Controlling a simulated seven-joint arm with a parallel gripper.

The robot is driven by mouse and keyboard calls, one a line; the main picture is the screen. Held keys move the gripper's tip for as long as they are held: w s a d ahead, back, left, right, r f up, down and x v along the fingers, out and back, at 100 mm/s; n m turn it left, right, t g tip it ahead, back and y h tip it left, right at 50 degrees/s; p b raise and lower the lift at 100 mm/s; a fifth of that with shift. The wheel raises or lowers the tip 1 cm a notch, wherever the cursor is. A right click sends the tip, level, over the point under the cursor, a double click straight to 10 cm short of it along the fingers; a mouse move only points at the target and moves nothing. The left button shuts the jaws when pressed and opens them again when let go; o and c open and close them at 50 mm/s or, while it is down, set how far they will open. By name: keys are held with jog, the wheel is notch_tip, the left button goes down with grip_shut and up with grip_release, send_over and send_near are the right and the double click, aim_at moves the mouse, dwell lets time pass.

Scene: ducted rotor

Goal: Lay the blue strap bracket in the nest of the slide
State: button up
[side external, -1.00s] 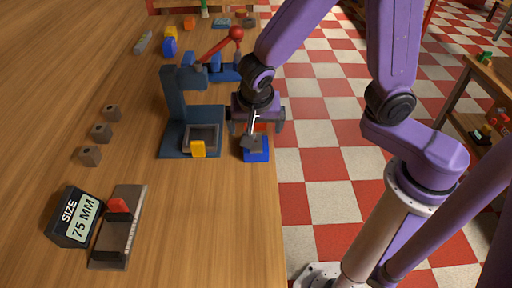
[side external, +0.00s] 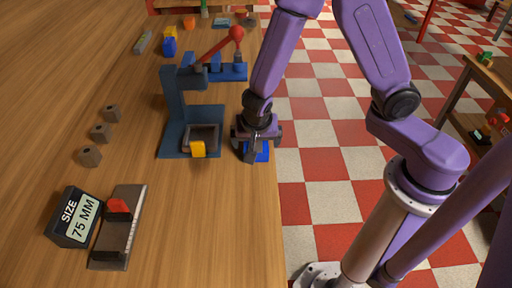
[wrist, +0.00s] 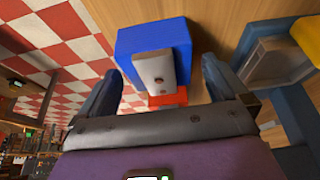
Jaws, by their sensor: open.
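The blue block-like piece (side external: 263,151), with a grey two-hole plate (wrist: 155,71) on its face, sits at the table's right edge. I cannot tell whether blue block and plate are one bracket. The blue part fills the upper middle of the wrist view (wrist: 150,36), with a red part (wrist: 168,99) below the plate. My gripper (wrist: 162,72) is open, a finger on either side of the plate; it hides much of the piece in the side view. The slide's grey square nest (side external: 203,132) looks empty, on the dark blue press base, with a yellow block (side external: 198,149) at its front.
The press column (side external: 174,100) and red-knobbed lever (side external: 236,33) stand left of and behind my gripper. A size display (side external: 75,217) reading 75 MM and a gauge with a red slider (side external: 118,208) lie front left. Several brown nuts (side external: 101,132) lie left. Table between is clear.

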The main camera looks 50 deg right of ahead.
jog(key=shift+f, duration=0.1)
jog(key=c, duration=1.2)
jog(key=shift+c, duration=0.2)
jog(key=shift+r, duration=0.9)
jog(key=shift+s+d+r, duration=2.05)
jog(key=shift+s+r, duration=3.5)
jog(key=shift+s, duration=1)
jog(key=w+d+f+n+y, duration=0.1)
jog(key=w+d+n, duration=0.1)
jog(key=w, duration=0.3)
jog(key=w+d+f+n+t+y, duration=0.1)
jog(key=w+d+n, duration=0.2)
jog(key=w, duration=0.3)
jog(key=w+d+f+n+y, duration=0.1)
jog(key=w+d+n, duration=0.1)
jog(key=w+n, duration=0.2)
jog(key=shift+w+d+f, duration=0.15)
jog(key=shift+w+d, duration=0.2)
jog(key=shift+w, duration=0.8)
